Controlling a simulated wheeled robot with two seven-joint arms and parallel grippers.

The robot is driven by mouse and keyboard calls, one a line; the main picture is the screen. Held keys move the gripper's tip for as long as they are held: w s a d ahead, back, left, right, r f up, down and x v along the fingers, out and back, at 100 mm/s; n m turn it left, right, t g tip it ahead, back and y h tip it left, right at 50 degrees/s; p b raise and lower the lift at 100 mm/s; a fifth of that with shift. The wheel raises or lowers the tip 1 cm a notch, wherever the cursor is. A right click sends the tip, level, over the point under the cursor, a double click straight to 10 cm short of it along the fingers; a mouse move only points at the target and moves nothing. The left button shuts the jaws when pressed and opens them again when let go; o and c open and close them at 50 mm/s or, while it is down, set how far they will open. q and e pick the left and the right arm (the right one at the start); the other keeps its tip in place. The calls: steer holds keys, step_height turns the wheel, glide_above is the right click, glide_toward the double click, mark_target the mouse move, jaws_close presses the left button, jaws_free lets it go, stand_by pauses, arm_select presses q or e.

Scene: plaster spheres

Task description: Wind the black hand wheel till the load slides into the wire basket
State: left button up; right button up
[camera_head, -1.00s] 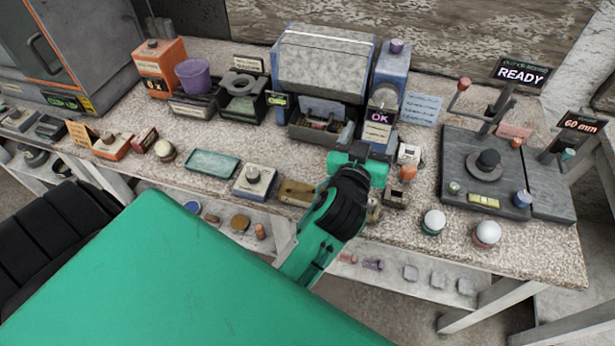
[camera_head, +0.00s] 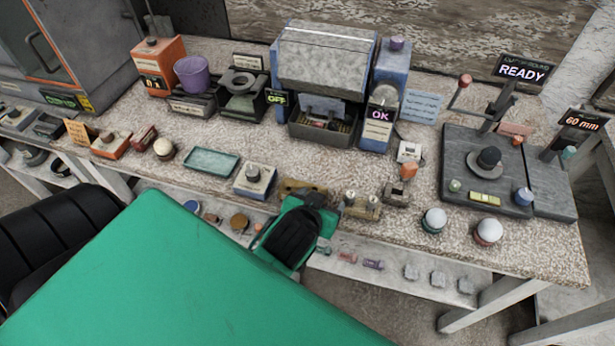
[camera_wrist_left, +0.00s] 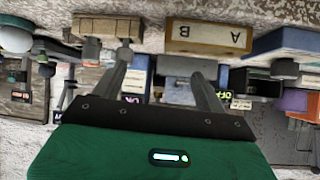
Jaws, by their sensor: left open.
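No spoked hand wheel stands out. A black knob on a round grey disc (camera_head: 488,158) sits on the dark plate (camera_head: 455,165) at the right of the bench in the head view; I cannot tell if it is the hand wheel. I make out no clear wire basket; a dark bin (camera_head: 322,134) holding small pieces sits under the grey-topped machine. My left gripper (camera_wrist_left: 160,62) is open and empty in the left wrist view, facing the bench front. In the head view its arm hides the fingers. My right gripper is out of view.
A tan block with two knobs (camera_head: 361,206) and a tan block (camera_wrist_left: 215,37) lettered A and B stand at the bench front near my left gripper. Two white spheres (camera_head: 434,220) (camera_head: 488,231) stand at the front right. A lower shelf holds several small pieces.

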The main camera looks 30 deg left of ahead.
arm_select(q)
steer(key=s+f+m+g, duration=0.1)
steer(key=s+f+g, duration=0.1)
steer(key=s+f, duration=0.2)
step_height(320, 180, down, 2)
steer(key=shift+a+g+h, duration=0.3)
steer(key=shift+a+h, duration=0.1)
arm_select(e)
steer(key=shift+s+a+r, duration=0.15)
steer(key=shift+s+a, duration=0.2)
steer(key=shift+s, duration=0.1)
arm_select(q)
steer(key=shift+c, duration=0.2)
